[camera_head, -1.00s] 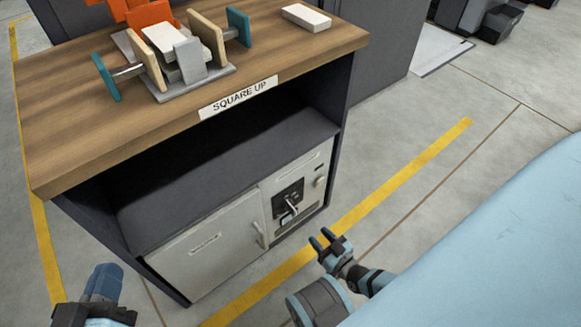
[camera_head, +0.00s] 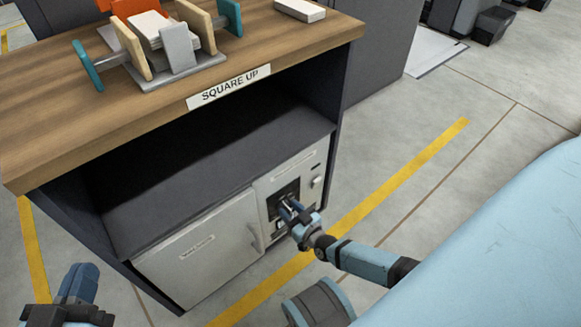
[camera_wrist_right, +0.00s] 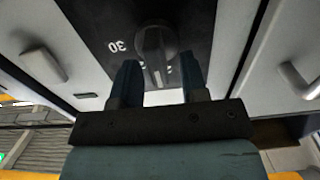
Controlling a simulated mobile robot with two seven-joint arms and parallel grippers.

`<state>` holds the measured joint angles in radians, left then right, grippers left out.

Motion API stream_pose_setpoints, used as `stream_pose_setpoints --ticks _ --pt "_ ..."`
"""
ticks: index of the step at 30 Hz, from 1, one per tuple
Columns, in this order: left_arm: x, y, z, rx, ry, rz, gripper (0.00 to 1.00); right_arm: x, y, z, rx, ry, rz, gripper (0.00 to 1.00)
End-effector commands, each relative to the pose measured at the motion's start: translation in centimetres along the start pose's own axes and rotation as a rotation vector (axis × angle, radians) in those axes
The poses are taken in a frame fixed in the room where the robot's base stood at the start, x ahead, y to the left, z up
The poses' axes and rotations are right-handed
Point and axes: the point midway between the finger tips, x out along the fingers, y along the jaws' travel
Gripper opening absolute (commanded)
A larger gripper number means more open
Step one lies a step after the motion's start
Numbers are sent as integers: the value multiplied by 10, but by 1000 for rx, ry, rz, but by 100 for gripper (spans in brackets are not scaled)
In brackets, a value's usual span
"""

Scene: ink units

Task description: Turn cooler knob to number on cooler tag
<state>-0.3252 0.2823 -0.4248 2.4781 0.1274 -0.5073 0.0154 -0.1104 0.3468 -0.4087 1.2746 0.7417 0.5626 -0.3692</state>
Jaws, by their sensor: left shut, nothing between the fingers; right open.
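The cooler (camera_head: 205,258) is a white front in the cabinet's lower bay. Its dark dial panel (camera_head: 277,195) is partly hidden by my right gripper (camera_head: 287,206). In the right wrist view the dark cooler knob (camera_wrist_right: 152,42) lies just beyond my right gripper (camera_wrist_right: 160,78), whose fingers are open and empty. The knob is roughly in line with the gap; contact cannot be told. An upside-down "30" (camera_wrist_right: 118,46) shows beside it. A small door label (camera_head: 197,246) is too small to read. My left gripper (camera_head: 79,280) is shut and empty at the lower left.
A door handle (camera_head: 254,236) stands left of the dial panel, and a small light fitting (camera_head: 316,182) sits to its right. Above, the wooden top (camera_head: 110,110) carries a clamp-like fixture (camera_head: 175,65) and a "SQUARE UP" label (camera_head: 229,87).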

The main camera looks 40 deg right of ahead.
Motion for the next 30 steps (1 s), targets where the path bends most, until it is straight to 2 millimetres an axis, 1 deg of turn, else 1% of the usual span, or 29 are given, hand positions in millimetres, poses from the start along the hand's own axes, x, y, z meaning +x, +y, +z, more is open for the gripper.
stream_pose_setpoints --ticks 2,3,5,6,7,8,15,20,26,30 --pt "0 0 0 1 0 1 0 0 0 0 0 0 0 40" --pt "0 0 0 1 -1 1 0 0 0 0 0 0 0 31" --pt "0 0 0 1 0 1 0 0 0 0 0 0 0 17" --pt "0 0 0 1 0 1 0 0 0 0 0 0 0 8" --pt "0 0 0 1 0 1 0 0 0 0 0 0 0 1" --pt "0 0 0 1 0 1 0 0 0 0 0 0 0 0" --pt "0 0 0 0 1 1 0 0 0 0 9 1 0 0" --pt "1 0 -2 -5 3 0 0 0 1 0 53 0 0 0" --pt "1 1 -4 -16 4 -2 0 -1 3 0 175 0 0 0" --pt "1 1 -3 -23 1 -2 0 -1 4 1 297 0 0 0"
